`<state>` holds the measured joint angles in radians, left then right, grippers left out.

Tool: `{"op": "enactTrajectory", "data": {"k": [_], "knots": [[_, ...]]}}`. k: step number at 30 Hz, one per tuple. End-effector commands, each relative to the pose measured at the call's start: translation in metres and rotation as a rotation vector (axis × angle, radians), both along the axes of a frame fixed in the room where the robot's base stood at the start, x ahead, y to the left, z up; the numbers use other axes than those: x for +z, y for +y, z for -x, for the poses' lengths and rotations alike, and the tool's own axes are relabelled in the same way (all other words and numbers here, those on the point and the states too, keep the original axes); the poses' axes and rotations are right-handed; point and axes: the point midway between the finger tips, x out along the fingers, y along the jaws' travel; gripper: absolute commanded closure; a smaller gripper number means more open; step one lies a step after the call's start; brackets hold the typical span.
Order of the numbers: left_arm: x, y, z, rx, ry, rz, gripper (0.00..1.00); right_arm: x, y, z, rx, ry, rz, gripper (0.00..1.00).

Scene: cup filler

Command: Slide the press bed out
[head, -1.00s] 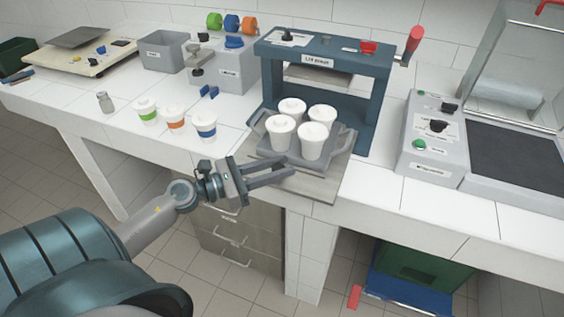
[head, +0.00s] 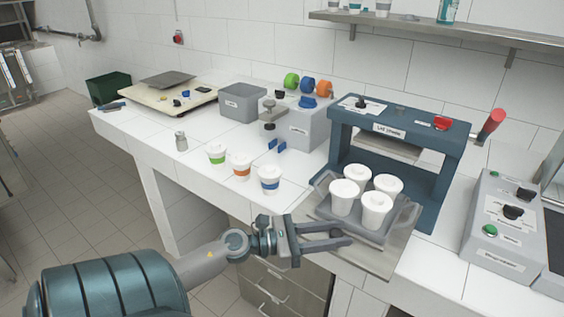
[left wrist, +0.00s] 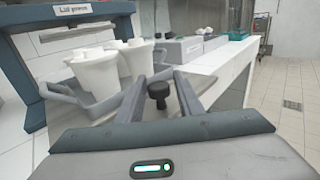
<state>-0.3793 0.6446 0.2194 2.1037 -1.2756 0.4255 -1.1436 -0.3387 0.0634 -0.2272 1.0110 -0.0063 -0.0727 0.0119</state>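The press bed (head: 378,262) is a flat grey plate that juts out from the front of the dark blue press (head: 450,165). A grey tray (head: 405,222) with several white lidded cups (head: 376,206) sits on it. My left gripper (head: 345,236) is at the bed's front left, beside the tray, with its two fingers apart. In the left wrist view, a black knob (left wrist: 158,92) shows between the open fingers (left wrist: 162,78). I cannot tell whether a finger touches it. My right gripper is not in view.
Three cups with coloured bands (head: 241,166) stand to the left of the press. The counter's front edge (head: 290,228) runs close to my left arm.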

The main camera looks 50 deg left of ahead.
Motion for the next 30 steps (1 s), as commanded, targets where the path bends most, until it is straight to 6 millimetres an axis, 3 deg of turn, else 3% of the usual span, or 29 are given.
{"op": "enactTrajectory", "data": {"k": [8, 10, 18, 30], "knots": [[-0.003, 0.011, 0.018, 0.001, 0.001, 0.000, 0.66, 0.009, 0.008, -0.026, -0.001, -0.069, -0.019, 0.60], [-0.004, 0.015, 0.026, 0.000, 0.002, -0.001, 0.66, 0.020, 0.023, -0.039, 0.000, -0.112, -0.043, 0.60], [-0.005, 0.040, 0.067, 0.002, 0.001, 0.000, 0.66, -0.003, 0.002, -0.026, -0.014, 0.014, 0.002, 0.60], [-0.003, 0.077, 0.128, 0.002, 0.001, 0.000, 0.66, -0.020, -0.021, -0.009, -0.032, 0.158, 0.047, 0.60]]}}
